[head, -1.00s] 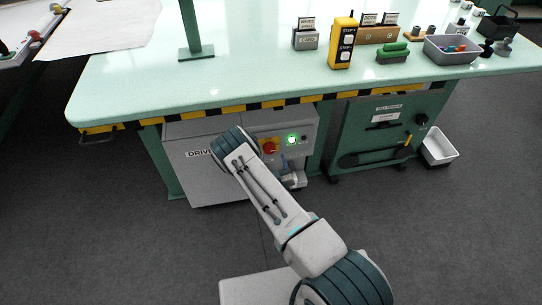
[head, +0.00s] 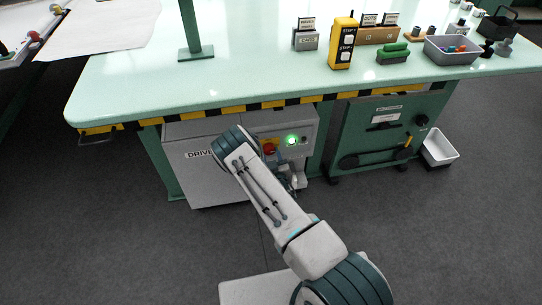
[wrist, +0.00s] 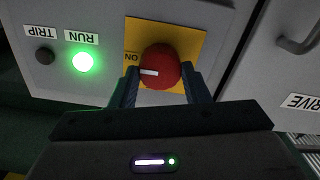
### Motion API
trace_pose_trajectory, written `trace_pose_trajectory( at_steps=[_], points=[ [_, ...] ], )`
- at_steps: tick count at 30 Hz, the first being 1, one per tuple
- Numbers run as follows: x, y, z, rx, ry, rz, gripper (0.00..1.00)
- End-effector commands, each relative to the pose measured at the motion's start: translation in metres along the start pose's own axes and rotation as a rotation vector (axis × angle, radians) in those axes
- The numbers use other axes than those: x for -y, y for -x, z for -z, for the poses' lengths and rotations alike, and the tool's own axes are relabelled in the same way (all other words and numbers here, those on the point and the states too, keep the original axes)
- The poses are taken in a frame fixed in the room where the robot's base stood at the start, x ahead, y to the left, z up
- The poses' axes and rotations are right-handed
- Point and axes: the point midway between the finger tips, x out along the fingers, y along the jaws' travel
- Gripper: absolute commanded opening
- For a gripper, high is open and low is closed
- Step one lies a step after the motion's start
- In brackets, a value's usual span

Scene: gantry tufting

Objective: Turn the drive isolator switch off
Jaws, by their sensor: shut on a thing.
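The drive isolator switch is a round red knob (wrist: 161,66) on a yellow plate (wrist: 190,36) on the grey drive cabinet (head: 185,175). In the wrist view its white mark points left, toward the word ON. My gripper (wrist: 161,84) has one finger on each side of the knob and is shut on it. In the head view the red knob (head: 269,149) shows just past my arm, which hides most of my gripper.
The green RUN lamp (wrist: 82,61) is lit; the TRIP lamp (wrist: 45,56) beside it is dark. A cabinet handle (wrist: 298,42) is at the right. The pale green table (head: 240,85) overhangs the cabinet. A green unit (head: 385,140) stands to the right.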

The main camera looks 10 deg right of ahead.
Motion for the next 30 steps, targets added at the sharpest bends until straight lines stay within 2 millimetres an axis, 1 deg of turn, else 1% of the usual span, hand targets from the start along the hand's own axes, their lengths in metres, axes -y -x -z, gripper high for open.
trace_pose_trajectory(
  at_steps=[5,11,17,30],
  points=[
    [0.0004,0.0003,-0.0009,0.000,0.026,0.000,0.19],
    [0.0006,0.0004,-0.0022,0.001,0.119,0.000,0.19],
    [0.0012,0.0005,-0.0034,0.001,0.280,0.001,0.19],
    [0.0019,0.0007,-0.0035,0.000,0.700,0.002,0.19]
  ],
)
